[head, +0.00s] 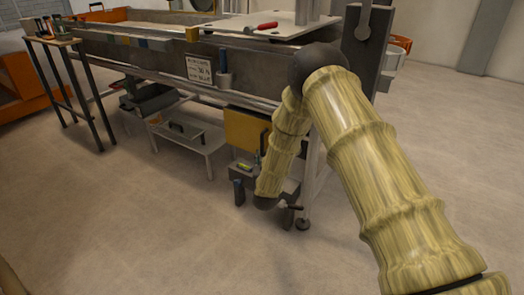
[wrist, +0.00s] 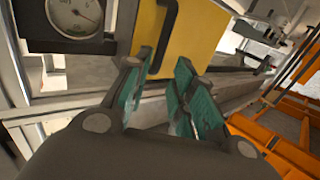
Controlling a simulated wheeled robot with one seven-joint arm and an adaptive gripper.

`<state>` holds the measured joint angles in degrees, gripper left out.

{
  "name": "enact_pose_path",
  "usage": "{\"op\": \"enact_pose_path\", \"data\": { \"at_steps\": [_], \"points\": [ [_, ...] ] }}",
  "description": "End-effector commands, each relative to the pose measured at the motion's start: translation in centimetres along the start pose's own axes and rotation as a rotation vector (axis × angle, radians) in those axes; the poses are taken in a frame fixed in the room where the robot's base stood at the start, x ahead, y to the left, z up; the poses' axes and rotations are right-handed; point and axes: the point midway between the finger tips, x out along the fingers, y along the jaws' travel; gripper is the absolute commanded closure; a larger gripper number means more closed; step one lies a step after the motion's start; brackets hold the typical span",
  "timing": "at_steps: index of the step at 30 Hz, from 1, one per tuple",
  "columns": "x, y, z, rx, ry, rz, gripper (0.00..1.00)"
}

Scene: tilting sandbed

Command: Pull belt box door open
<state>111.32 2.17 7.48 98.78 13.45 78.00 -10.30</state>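The belt box door appears to be the yellow panel (wrist: 205,38) with a dark bar handle (wrist: 165,28) in the wrist view. In the head view the yellow panel (head: 243,131) is under the long sandbed, left of my forearm, which covers part of that area. My gripper (wrist: 165,70) is open, with teal pads on its fingers. The handle is ahead of the gap between the fingers, apart from them as far as I can tell. Nothing is between the fingers. In the head view I cannot make out the fingers clearly.
A round gauge (wrist: 75,16) is left of the panel in the wrist view. An orange frame (wrist: 285,145) is at the right there. The sandbed (head: 150,62), a low white bench (head: 190,136) and a side table (head: 50,40) stand left of my arm. The foreground floor is clear.

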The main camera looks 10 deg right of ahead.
Motion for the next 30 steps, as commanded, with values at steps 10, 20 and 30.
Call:
{"op": "enact_pose_path", "data": {
  "at_steps": [10, 20, 30],
  "points": [
    [2.6, -0.1, -0.4, 0.003, 0.027, 0.007, 0.75],
    [7.9, 0.0, -0.3, 0.004, 0.026, 0.007, 0.75],
    [11.1, -0.1, -0.6, 0.003, 0.024, 0.006, 0.75]
  ]
}}
